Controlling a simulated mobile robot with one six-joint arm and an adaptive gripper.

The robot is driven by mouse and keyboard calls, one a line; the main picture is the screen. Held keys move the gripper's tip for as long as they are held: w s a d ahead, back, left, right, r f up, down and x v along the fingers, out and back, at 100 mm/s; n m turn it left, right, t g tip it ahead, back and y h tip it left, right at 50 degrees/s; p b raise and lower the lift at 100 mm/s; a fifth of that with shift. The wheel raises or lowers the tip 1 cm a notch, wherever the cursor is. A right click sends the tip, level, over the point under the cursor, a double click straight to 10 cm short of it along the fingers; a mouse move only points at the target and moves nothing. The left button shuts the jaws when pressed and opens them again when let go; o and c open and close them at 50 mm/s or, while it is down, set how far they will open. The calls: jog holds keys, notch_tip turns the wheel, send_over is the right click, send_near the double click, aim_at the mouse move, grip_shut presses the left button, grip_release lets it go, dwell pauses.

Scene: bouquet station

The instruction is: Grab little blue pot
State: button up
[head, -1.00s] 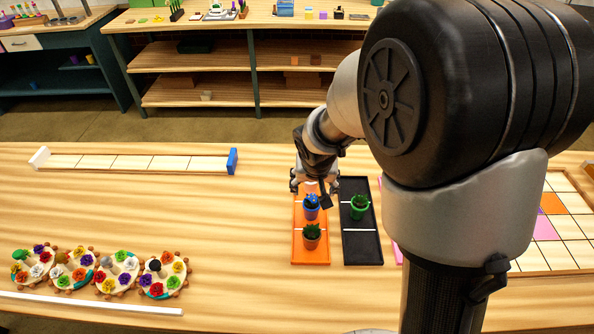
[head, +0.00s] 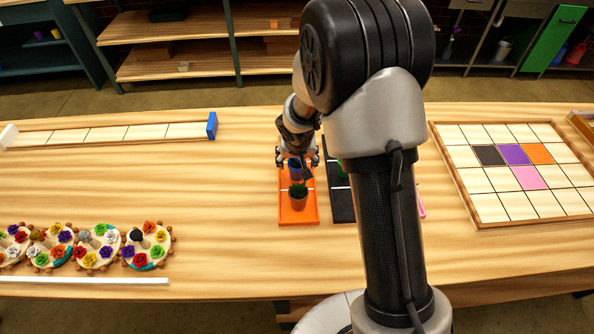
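My gripper (head: 301,168) is down at the blue pot, pointing toward the tray. Its linkages are spread wide and it looks open. A dark finger shows close by the blue pot's right side; the other finger is hard to make out. I cannot tell whether a finger touches the pot. The top of the blue pot is partly covered by the gripper.
A black tray (head: 341,205) lies just right of the orange one, with a green pot (head: 342,168) mostly hidden by my arm. A grid board (head: 482,184) is at right, flower-covered rounds (head: 97,248) at front left, and a tile rack (head: 110,134) at back left. The left middle is clear.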

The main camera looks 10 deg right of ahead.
jog(key=x, duration=0.2)
jog(key=shift+w+f, duration=0.15)
jog(key=shift+f, duration=0.15)
jog(key=shift+c, duration=0.5)
jog(key=c, duration=1.3)
jog(key=shift+r, duration=0.1)
